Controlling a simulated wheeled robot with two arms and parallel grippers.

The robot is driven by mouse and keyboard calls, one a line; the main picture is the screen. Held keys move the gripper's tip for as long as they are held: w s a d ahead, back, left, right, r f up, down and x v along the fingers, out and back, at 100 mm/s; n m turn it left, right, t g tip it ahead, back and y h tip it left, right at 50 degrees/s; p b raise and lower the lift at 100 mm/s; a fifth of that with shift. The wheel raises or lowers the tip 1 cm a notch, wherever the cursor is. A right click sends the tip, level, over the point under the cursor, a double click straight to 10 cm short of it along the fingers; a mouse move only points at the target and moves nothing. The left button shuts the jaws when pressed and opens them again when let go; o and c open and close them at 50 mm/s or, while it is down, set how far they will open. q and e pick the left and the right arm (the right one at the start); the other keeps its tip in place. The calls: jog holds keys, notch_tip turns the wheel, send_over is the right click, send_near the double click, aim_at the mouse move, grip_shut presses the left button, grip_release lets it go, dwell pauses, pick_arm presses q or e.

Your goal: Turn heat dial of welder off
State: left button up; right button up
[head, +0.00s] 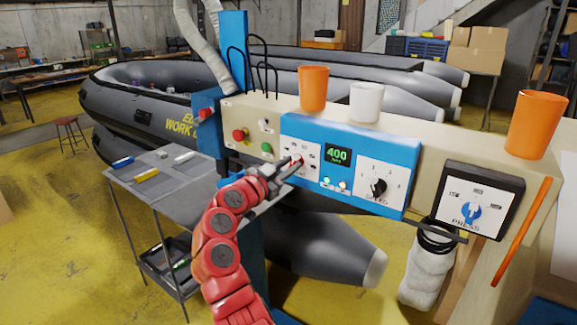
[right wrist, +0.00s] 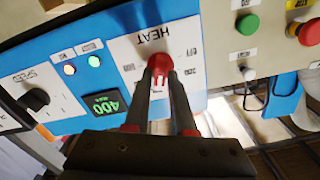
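The welder's heat dial (head: 297,160) is a red knob on a white plate in the blue control panel (head: 318,128). In the right wrist view the red dial (right wrist: 160,65) sits between my fingertips, under the upside-down word HEAT. My right gripper (head: 283,167) reaches it from the lower left; in the wrist view the gripper (right wrist: 161,80) is closed in on both sides of the knob. The dial's pointer is mostly hidden, so its setting cannot be told. The green display (head: 338,154) reads 400. My left gripper is out of view.
A black speed dial (head: 378,187) and a blue PRESS dial (head: 470,212) are to the right. Red (head: 239,135) and green (head: 267,148) buttons are to the left. Orange (head: 313,88) and white (head: 366,102) cups stand on top. A grey table (head: 190,185) stands left.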

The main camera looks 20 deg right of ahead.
grip_shut()
